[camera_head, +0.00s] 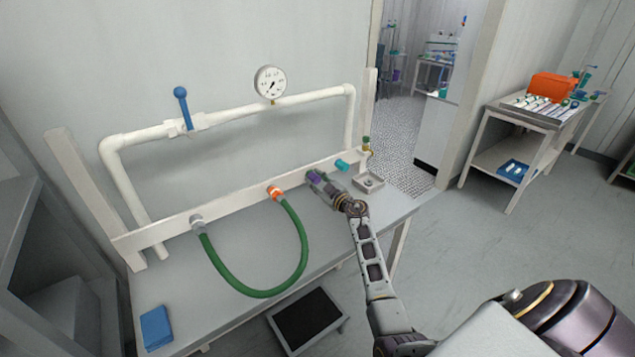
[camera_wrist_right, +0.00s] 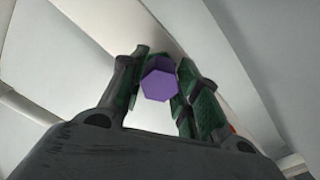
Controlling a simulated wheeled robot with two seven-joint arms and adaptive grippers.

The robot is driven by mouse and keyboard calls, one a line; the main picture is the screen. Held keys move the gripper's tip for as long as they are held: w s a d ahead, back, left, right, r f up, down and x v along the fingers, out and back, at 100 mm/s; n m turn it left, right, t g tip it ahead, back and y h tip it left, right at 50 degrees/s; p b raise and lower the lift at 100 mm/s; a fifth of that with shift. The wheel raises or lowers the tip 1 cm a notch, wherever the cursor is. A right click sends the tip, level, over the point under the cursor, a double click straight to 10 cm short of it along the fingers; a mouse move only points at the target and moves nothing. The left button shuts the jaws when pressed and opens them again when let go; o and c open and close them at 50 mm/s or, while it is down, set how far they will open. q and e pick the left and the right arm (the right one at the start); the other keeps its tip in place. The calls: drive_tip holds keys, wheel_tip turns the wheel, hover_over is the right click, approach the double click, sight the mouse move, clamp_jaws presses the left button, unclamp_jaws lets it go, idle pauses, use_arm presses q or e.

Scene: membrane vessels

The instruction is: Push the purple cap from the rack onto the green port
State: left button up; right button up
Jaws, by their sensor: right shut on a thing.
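The purple cap (camera_wrist_right: 159,80) sits between the fingers of my right gripper (camera_wrist_right: 160,92), its hexagonal end facing the wrist camera. The cap also shows in the head view (camera_head: 315,177), close in front of the white board on the bench. My right gripper (camera_head: 320,181) is shut on it. Whether the cap touches the board or a port there is hidden by the fingers. A blue-green fitting (camera_head: 341,165) sticks out of the board just right of the gripper; no other green port is clear. My left gripper is not in view.
The white board (camera_head: 235,204) also carries an orange fitting (camera_head: 274,192) and a grey fitting (camera_head: 197,223), joined by a green hose (camera_head: 262,293). A small metal rack (camera_head: 369,183) stands right of the gripper. A blue block (camera_head: 156,327) lies at the bench's front left.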

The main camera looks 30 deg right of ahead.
drive_tip(key=shift+w, duration=0.15)
drive_tip(key=o, duration=1)
drive_tip(key=shift+s+d, duration=0.2)
drive_tip(key=shift+s, duration=2.8)
drive_tip(key=shift+s+d, duration=0.2)
drive_tip(key=shift+s, duration=2.75)
